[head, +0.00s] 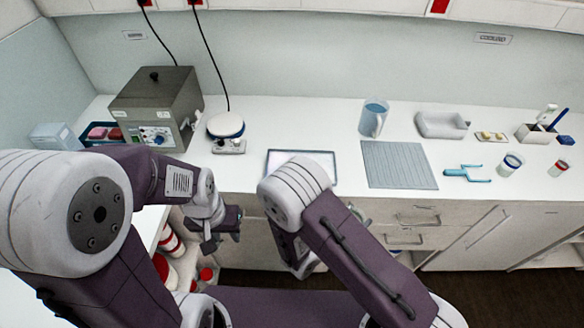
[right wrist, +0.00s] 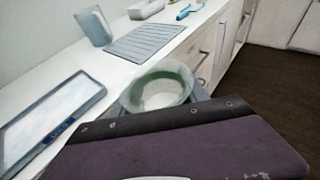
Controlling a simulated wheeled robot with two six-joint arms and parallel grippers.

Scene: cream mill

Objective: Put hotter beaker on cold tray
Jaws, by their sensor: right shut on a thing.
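A clear beaker (right wrist: 163,90) with a greenish band and pale contents shows in the right wrist view, just beyond my right gripper (right wrist: 166,106), which is shut on it. It is held in front of the counter's edge. In the head view my right arm hides this gripper and beaker. A grey ribbed tray (head: 398,165) lies empty on the counter under the cooling sign; it also shows in the right wrist view (right wrist: 147,40). My left gripper (head: 220,234) looks open and empty, low in front of the counter. I cannot tell any beaker's temperature.
A white panel with a dark rim (head: 322,160) lies left of the ribbed tray. A jug (head: 374,118) stands behind the tray. A blue tool (head: 467,173) and a banded cup (head: 511,164) are to the right. A grey box heater (head: 155,105) and a round plate (head: 226,125) are left.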

